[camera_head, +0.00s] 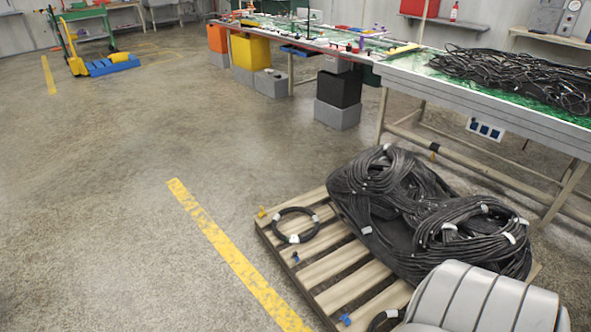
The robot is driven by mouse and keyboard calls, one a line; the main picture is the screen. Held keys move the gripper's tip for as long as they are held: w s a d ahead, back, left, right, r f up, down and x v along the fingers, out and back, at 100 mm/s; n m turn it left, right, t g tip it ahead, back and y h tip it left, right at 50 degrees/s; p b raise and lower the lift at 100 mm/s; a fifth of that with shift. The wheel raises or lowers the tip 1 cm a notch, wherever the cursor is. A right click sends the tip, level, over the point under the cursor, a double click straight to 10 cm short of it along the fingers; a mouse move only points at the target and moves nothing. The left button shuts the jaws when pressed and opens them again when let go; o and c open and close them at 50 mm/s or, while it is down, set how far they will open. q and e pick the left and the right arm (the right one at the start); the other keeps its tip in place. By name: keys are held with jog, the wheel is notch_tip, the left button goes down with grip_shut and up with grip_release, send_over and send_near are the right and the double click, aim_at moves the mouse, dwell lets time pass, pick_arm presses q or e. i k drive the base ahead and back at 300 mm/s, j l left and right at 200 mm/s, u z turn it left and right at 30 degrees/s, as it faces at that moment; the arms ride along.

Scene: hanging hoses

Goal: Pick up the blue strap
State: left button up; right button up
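Two small blue items lie on a wooden pallet (332,266) on the floor, and either could be a blue strap. One blue piece (345,319) is near the pallet's front edge at the bottom of the picture. The other, a darker blue piece (295,257), is on the pallet's left edge, just below a small black hose coil (296,225). Both are too small to make out their exact shape.
A large heap of black hoses (400,205) with white tags covers the pallet's back and right. The pallet's lower right corner is hidden. A long workbench (490,95) with more hoses stands behind. Open floor with a yellow line (235,258) lies left.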

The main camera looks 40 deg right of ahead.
aim_at(294, 255)
jog(key=i+z, duration=0.3)
jog(key=i, duration=0.25)
jog(key=i+j+z, duration=0.1)
jog(key=i+z, duration=0.25)
jog(key=i, duration=0.2)
jog(key=i+j+z, duration=0.3)
jog(key=i, duration=0.2)
jog(key=i+l, duration=0.05)
